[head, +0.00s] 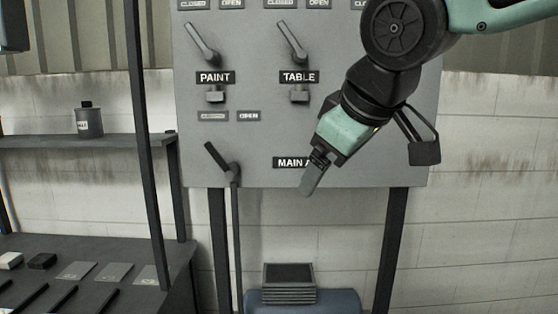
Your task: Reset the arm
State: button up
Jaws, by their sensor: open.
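My gripper (312,180) is in the head view, right of centre, in front of the lower part of a grey panel (260,120). It points down and to the left. It is open and I see nothing held in it. From this side its fingers nearly overlap. My green and black arm comes in from the upper right.
Levers labelled PAINT (202,42) and TABLE (293,40) sit on the panel, with a dark lever (218,160) lower left. A shelf (120,140) with a can (88,121) stands left. A ribbed box (289,284) is below.

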jog(key=s+d+f+m+g+h, duration=0.1)
jog(key=s+d+f+g, duration=0.2)
jog(key=s+f, duration=0.7)
jog(key=s+d+f+m+g+h, duration=0.1)
jog(key=s+d+f+g, duration=0.2)
jog(key=s+f, duration=0.7)
notch_tip(320, 180, down, 4)
jog(key=shift+s+d+r+g, duration=0.15)
jog(key=shift+s+r+g, duration=0.1)
jog(key=shift+g, duration=0.45)
